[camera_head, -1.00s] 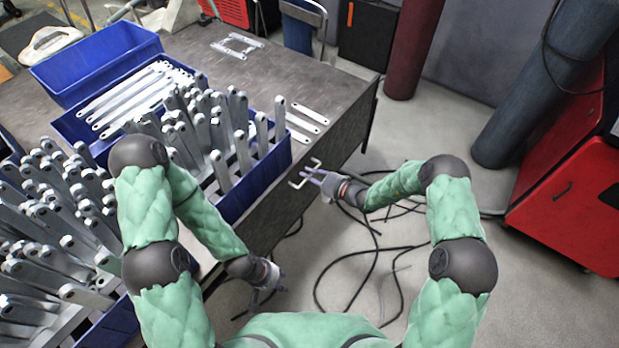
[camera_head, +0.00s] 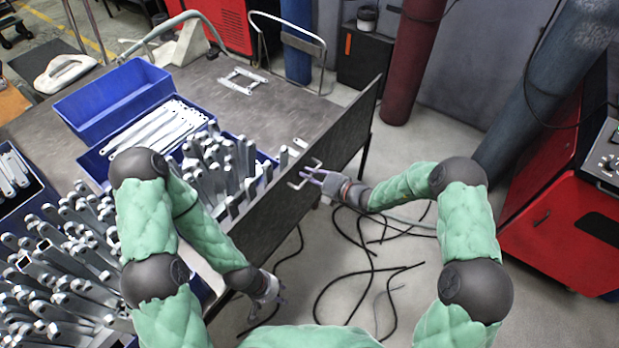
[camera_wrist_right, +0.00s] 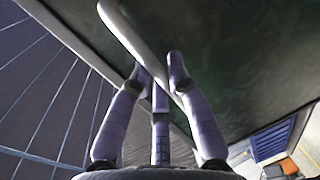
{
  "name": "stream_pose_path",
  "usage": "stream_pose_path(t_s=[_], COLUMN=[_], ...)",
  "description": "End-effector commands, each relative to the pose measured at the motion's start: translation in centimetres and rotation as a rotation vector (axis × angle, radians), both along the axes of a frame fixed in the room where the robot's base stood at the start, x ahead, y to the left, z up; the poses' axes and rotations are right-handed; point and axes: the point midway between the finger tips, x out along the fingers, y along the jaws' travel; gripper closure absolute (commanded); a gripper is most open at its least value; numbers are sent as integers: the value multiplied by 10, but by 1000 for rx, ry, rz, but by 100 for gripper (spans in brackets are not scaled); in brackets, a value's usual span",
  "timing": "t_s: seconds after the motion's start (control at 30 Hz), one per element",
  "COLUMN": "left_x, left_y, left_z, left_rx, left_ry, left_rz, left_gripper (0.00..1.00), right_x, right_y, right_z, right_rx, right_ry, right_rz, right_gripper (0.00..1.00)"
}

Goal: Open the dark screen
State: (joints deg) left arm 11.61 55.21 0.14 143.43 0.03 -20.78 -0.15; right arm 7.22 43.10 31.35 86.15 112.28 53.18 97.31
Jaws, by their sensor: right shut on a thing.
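The dark screen (camera_head: 340,118) is a flat dark panel along the right side of the grey table in the head view. It also fills much of the right wrist view (camera_wrist_right: 235,65). Its upper edge covers part of the tabletop. A pale bar handle (camera_wrist_right: 122,30) is on its face. My right gripper (camera_head: 311,174) is at this handle. In the right wrist view its fingers (camera_wrist_right: 162,72) are shut on the bar. My left gripper (camera_head: 268,292) hangs low beside the table, apart from the screen; its fingers are too small to read.
Blue bins (camera_head: 112,92) on the table (camera_head: 270,112) hold many galvanized brackets (camera_head: 215,165). Dark cables (camera_head: 365,265) lie on the floor between my arms. A red machine (camera_head: 560,225) stands at right, with a dark red cylinder (camera_head: 405,70) at the back.

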Motion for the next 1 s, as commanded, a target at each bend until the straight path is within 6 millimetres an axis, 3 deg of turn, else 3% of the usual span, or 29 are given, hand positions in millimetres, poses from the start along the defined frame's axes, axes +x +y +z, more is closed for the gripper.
stream_pose_path(t_s=[0.13,0.57,0.6,0.67,1.0], left_x=[0,0,0,0,0], left_y=[0,0,0,0,0], left_z=[8,8,8,9,8], left_rx=[0,0,0,0,0], left_ry=[0,0,0,0,0], left_rz=[0,0,0,0,0], left_gripper=[60,60,60,60,60], right_x=[1,2,2,2,0], right_y=[-1,-1,-1,-1,-1], right_z=[11,15,16,16,13], right_rx=[-1,2,2,2,-1], right_ry=[-1,-6,-8,-8,-1], right_rz=[-2,-1,-1,-1,-1], right_gripper=[100,100,76,59,56])
